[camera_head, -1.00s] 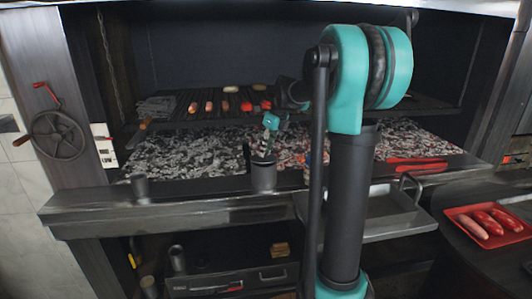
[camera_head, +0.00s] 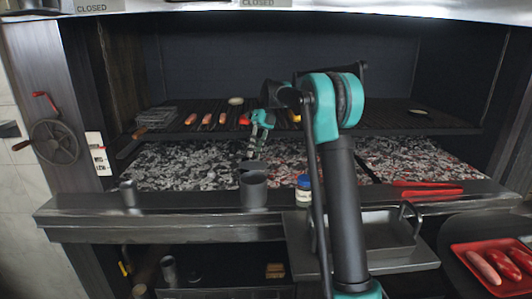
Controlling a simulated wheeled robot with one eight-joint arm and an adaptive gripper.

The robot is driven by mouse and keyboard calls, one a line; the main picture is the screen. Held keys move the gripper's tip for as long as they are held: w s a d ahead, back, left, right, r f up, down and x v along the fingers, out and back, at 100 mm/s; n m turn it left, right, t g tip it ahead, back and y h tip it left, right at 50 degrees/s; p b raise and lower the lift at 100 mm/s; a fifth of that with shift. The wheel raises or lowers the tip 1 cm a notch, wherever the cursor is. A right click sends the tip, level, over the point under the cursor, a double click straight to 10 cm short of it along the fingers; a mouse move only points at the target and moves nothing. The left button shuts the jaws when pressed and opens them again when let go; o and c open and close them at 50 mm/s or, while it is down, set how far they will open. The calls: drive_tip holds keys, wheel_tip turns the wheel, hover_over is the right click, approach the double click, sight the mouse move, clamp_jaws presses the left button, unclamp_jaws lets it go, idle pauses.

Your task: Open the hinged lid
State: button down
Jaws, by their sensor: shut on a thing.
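A dark metal cup (camera_head: 253,192) stands on the front ledge of the grill. A dark flap, which looks like its hinged lid (camera_head: 252,167), rises at the back of the cup's rim. It looks raised rather than lying flat, but its exact angle is hard to tell. My gripper (camera_head: 251,153) reaches down over the coals from above and behind the cup. Its fingers are shut at the top edge of the lid. The exact contact is small and unclear.
A jar (camera_head: 304,188) stands right of the cup, beside a metal tray (camera_head: 372,232). A smaller dark cup (camera_head: 129,193) is on the ledge at left. Red tongs (camera_head: 428,188) lie at right. Sausages (camera_head: 207,120) lie on the grate behind; a red plate (camera_head: 458,252) holds more.

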drive_tip(key=shift+w, duration=0.15)
idle(0.3)
drive_tip(key=c, duration=1.3)
unclamp_jaws()
drive_tip(key=shift+c, duration=0.2)
drive_tip(key=shift+r, duration=0.1)
wheel_tip(320, 180, up, 10)
